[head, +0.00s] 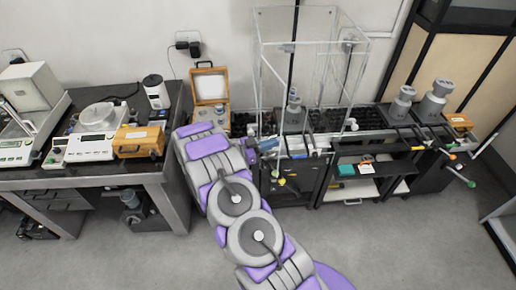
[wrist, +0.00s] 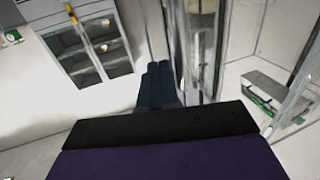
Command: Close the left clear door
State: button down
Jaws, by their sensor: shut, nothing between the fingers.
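A tall clear enclosure (head: 315,75) stands on the dark table in the middle of the head view, around a grey instrument (head: 294,112). Its left clear door (head: 258,75) is a thin panel with pale edges; I cannot tell how far open it is. My gripper (head: 274,144) is low at the enclosure's front left, near that panel's lower end. In the wrist view, my gripper (wrist: 158,68) is shut and empty, its blue fingers side by side. Clear panels and upright edges (wrist: 203,50) are just right of the fingers; contact cannot be told.
A wooden box with its lid open (head: 210,90) stands left of the enclosure. A left table (head: 160,180) holds scales and an orange box (head: 138,141). Grey instruments (head: 432,105) stand at the right. Grey floor (head: 120,250) is clear in front.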

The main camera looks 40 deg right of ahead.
jog(key=s+d+n+t+p, duration=0.1)
jog(key=s+d+n+t, duration=0.1)
jog(key=d+n+t, duration=0.75)
jog(key=shift+w+d+r+n+t+y, duration=0.15)
jog(key=shift+w+d+t+y, duration=0.6)
jog(key=shift+d, duration=1.3)
jog(key=shift+w+d+f+n+t+y, duration=0.1)
jog(key=shift+w+d+n+t+y, duration=0.15)
jog(key=shift+w+d+t, duration=1.35)
jog(key=shift+w+d+r+n+t+y, duration=0.15)
jog(key=shift+d+t+y, duration=0.5)
jog(key=shift+d, duration=1.8)
jog(key=shift+d+f, duration=0.1)
